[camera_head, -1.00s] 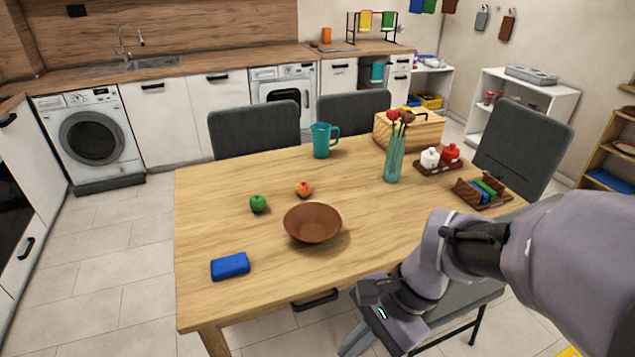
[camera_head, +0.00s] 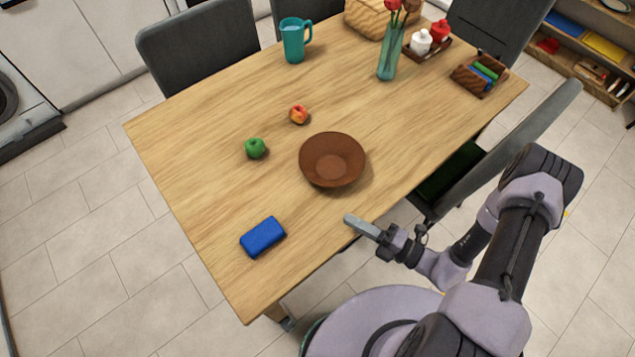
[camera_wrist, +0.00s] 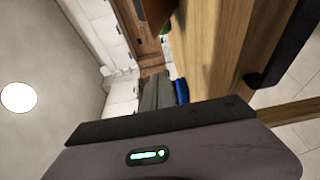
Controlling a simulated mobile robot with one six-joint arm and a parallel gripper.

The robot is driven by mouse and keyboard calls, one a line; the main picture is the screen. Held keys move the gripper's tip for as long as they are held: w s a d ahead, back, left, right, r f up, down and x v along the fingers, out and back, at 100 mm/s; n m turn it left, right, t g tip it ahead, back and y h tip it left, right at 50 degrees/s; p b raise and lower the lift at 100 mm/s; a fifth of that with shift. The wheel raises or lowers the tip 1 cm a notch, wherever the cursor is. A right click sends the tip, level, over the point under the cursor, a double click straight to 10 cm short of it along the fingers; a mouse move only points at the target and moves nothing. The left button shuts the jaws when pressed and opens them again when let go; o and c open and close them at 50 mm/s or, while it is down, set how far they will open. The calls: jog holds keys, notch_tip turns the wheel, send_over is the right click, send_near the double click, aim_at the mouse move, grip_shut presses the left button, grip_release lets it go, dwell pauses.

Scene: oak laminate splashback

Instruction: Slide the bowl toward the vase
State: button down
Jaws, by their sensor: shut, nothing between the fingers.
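The brown bowl (camera_head: 332,160) sits upright near the front edge of the wooden table (camera_head: 200,150). The vase (camera_head: 389,55), teal glass with red flowers, stands farther back and to the right of the bowl. My gripper (camera_head: 350,220) is shut and empty at the table's front edge, in front of the bowl and apart from it in the picture. In the wrist view, a brown piece at the top (camera_wrist: 157,12), probably the bowl, shows beside the table top (camera_wrist: 215,45).
A green apple (camera_head: 255,148) and a red-yellow apple (camera_head: 298,114) lie left of the bowl. A blue block (camera_head: 263,237) lies at the front left. A teal pitcher (camera_head: 293,40) stands at the back. Table between bowl and vase is clear.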

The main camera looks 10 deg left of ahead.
jog(key=b+x, duration=0.2)
jog(key=x, duration=1.3)
jog(key=shift+f+b, duration=0.1)
jog(key=shift+b, duration=0.2)
jog(key=shift+w+d+b, duration=0.45)
jog(key=shift+w+d, duration=0.6)
jog(key=shift+w, duration=0.05)
jog(key=shift+w+d, duration=0.4)
